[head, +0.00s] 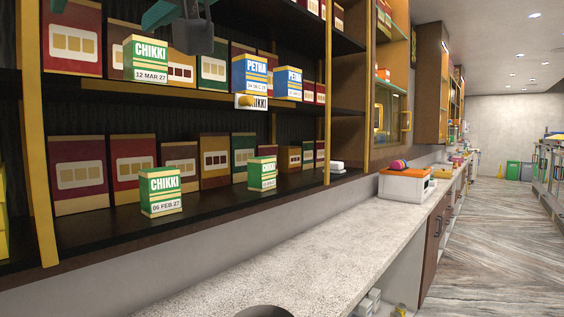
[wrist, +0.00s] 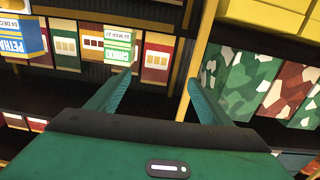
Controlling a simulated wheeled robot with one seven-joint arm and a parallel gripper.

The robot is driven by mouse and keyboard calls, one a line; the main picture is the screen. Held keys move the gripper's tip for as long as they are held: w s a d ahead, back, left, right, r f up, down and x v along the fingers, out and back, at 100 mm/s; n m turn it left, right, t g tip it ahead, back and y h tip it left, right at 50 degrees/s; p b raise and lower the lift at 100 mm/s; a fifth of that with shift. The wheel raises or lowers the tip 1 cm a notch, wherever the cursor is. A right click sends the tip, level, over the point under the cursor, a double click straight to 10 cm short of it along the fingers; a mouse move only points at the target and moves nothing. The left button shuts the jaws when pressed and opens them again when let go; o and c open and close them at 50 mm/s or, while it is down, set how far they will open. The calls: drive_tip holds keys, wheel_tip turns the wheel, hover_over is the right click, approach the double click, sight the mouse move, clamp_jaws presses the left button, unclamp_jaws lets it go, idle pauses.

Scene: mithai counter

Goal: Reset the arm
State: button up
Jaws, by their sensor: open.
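My gripper (wrist: 160,76) is open and empty in the wrist view. Its two teal fingers are apart and point toward the shelves, with nothing between them. The wrist view shows the shelf labels upside down. In the head view a teal and grey part of my arm (head: 193,35) hangs at the top edge, in front of the upper shelf, near a chikki box dated 12 MAR 27 (head: 147,58).
Two blue petha boxes (head: 249,74) stand on the upper shelf. Two chikki boxes (head: 160,191) stand on the lower shelf. A yellow post (head: 44,150) and a shelf-edge label (head: 260,103) are near. The speckled counter (head: 300,240) is mostly clear; an orange-and-white box (head: 405,186) stands farther along.

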drive_tip(key=w+d+f+m+h, duration=0.3)
drive_tip(key=w+d+f+h, duration=0.3)
drive_tip(key=w+d+f, duration=1)
drive_tip(key=w+d+f+m+g+h, duration=0.1)
drive_tip(key=w+d+f+m+h, duration=0.15)
drive_tip(key=d+f, duration=0.65)
drive_tip(key=w+d+f+m+g+h, duration=0.1)
drive_tip(key=w+d+f+m+h, duration=0.2)
drive_tip(key=d+f, duration=0.6)
drive_tip(key=s+d+f+m+g+h, duration=0.1)
drive_tip(key=s+d+f+g, duration=0.15)
drive_tip(key=d+f, duration=0.35)
drive_tip(key=s+d+f+m+g+h, duration=0.1)
drive_tip(key=s+d+f, duration=0.25)
drive_tip(key=d, duration=0.45)
drive_tip(key=s+d+f+m+g+h, duration=0.15)
drive_tip(key=s+d+f, duration=0.25)
drive_tip(key=d, duration=0.4)
drive_tip(key=s+d+f+m+g+y, duration=0.1)
drive_tip(key=s+d+f+m+g, duration=0.1)
drive_tip(key=s+f, duration=0.4)
drive_tip(key=s+d+f+m+g+y, duration=0.1)
drive_tip(key=s+f, duration=0.4)
drive_tip(key=s, duration=0.7)
drive_tip(key=shift+s+d+f+m+g, duration=0.35)
drive_tip(key=shift+d+m+g, duration=0.25)
drive_tip(key=shift+d+g, duration=0.5)
